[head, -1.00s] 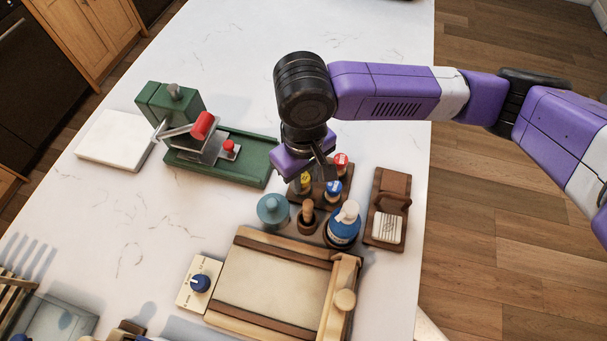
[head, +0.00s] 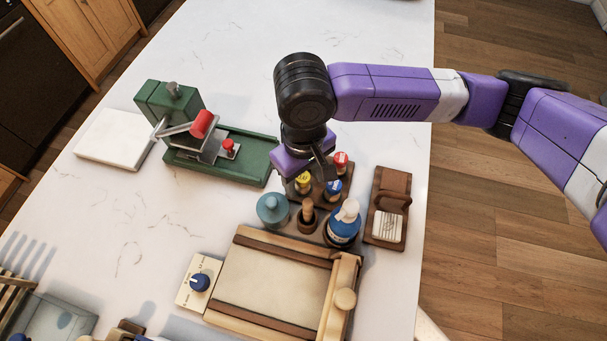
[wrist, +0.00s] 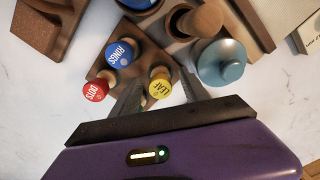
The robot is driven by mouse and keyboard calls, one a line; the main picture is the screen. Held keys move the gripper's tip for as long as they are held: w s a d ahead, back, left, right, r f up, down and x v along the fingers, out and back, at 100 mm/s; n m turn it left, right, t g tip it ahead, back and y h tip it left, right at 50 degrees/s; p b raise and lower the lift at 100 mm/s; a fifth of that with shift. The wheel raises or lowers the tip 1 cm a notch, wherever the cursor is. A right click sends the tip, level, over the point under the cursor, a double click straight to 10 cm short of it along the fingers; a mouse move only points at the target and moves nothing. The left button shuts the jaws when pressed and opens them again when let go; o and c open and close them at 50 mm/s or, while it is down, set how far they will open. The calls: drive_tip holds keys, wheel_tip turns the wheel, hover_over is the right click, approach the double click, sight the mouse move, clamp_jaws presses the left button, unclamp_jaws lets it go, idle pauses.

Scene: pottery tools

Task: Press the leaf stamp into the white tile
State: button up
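The leaf stamp (wrist: 159,88) has a yellow cap reading LEAF and stands in a brown wooden rack (wrist: 105,75). Its yellow cap also shows in the head view (head: 303,182). My gripper (wrist: 160,96) is right over the rack, its two fingers apart on either side of the leaf stamp. I cannot tell whether they touch it. In the head view my gripper (head: 318,168) partly covers the rack. A flat white square slab (head: 114,138) lies at the left; no other large white tile shows.
A red DOTS stamp (wrist: 95,89) and blue RINGS stamp (wrist: 120,52) share the rack. A teal jar (head: 272,209), a blue bottle (head: 343,225) and a brown holder (head: 388,205) stand close by. A green press (head: 225,160) stands between rack and slab. The far counter is clear.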

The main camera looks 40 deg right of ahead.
drive_tip(key=shift+r, duration=3.9)
drive_tip(key=shift+d, duration=0.1)
